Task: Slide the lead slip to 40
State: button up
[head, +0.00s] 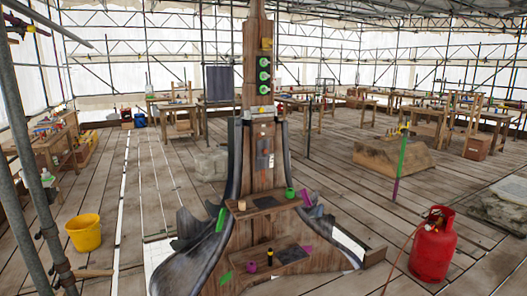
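The wooden spire (264,185) stands upright in the middle of the head view, with dark grey sheets curving down both sides. A small dark grey plate (262,163) sits on its front face, with a small pale piece (271,160) at its right edge. The plate may be the lead slip, but I cannot tell for sure. No scale or number 40 is readable at this size. My gripper is not clearly visible in this view.
Green-ringed round fittings (263,76) run up the spire. Its ledge (268,204) holds a green cup (290,193); a lower shelf (283,262) holds small items. A yellow bucket (85,233) stands left, a red gas cylinder (433,245) right.

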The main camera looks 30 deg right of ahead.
aim_at(262, 147)
jog(key=i+l+u, duration=0.15)
jog(key=i+l, duration=0.4)
jog(key=i+l+u, duration=0.1)
jog(key=i+l, duration=0.55)
jog(key=i+l+u, duration=0.15)
jog(key=i+l, duration=0.5)
jog(key=i+l+u, duration=0.15)
jog(key=i+l, duration=0.45)
jog(key=l, duration=0.15)
